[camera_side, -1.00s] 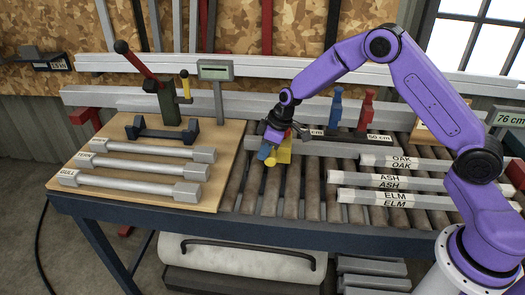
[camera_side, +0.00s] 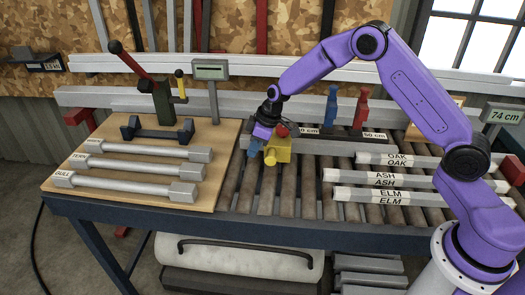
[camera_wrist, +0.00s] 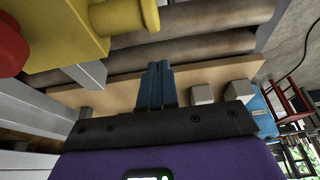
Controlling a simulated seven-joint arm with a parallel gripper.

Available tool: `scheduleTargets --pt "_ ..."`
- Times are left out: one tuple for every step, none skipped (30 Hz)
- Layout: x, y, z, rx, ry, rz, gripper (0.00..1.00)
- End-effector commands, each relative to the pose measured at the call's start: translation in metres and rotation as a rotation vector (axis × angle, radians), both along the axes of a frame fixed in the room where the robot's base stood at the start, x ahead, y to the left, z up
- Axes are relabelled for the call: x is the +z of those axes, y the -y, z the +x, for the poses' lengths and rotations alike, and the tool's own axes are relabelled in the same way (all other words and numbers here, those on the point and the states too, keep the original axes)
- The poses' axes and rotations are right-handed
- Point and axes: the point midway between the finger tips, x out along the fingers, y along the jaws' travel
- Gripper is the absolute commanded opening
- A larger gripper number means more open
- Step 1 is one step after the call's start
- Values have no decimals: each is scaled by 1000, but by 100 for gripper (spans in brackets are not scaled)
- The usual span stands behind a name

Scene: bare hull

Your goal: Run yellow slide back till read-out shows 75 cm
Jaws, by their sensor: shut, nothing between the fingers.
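The yellow slide (camera_side: 278,150) sits on the grey rail above the rollers, with a yellow knob on its front and a red knob (camera_side: 282,130) on top. The read-out (camera_side: 502,115) at the right shows 74 cm. My gripper (camera_side: 254,148) is low at the left of the slide, its blue fingers shut together and empty. In the wrist view, the fingers (camera_wrist: 155,84) point toward the rollers, and the yellow slide (camera_wrist: 75,30) stands at upper left with a visible gap between them. Part of the rail behind my gripper is hidden.
A wooden board (camera_side: 115,188) at left holds several grey bars and a green press with a red lever. A grey post with a small display (camera_side: 211,70) stands behind. Blue and red clamps (camera_side: 361,108) stand on the rail. Labelled bars (camera_side: 385,178) lie at right.

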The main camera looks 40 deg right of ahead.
Motion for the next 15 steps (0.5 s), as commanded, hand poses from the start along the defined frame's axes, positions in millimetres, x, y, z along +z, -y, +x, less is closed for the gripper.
scheduleTargets --pt "3 -8 7 2 3 0 0" --pt "10 -4 5 -2 4 0 0" --pt "18 -1 2 -2 4 0 0" --pt "23 1 1 -3 4 1 0" --pt "29 2 -1 -3 4 1 0" --pt "36 4 -2 -2 5 1 0" --pt "42 5 -4 -2 4 2 0" --pt "47 6 -6 -2 4 2 0" --pt "53 8 -8 -1 3 1 0" --pt "59 9 -9 -1 4 2 0" --pt "63 11 -10 -1 3 1 0" --pt "69 12 -12 -1 4 0 0" --pt "73 14 -13 -1 3 0 0" --pt "77 14 -14 -1 3 0 0" --pt "81 15 -15 -1 3 1 0"
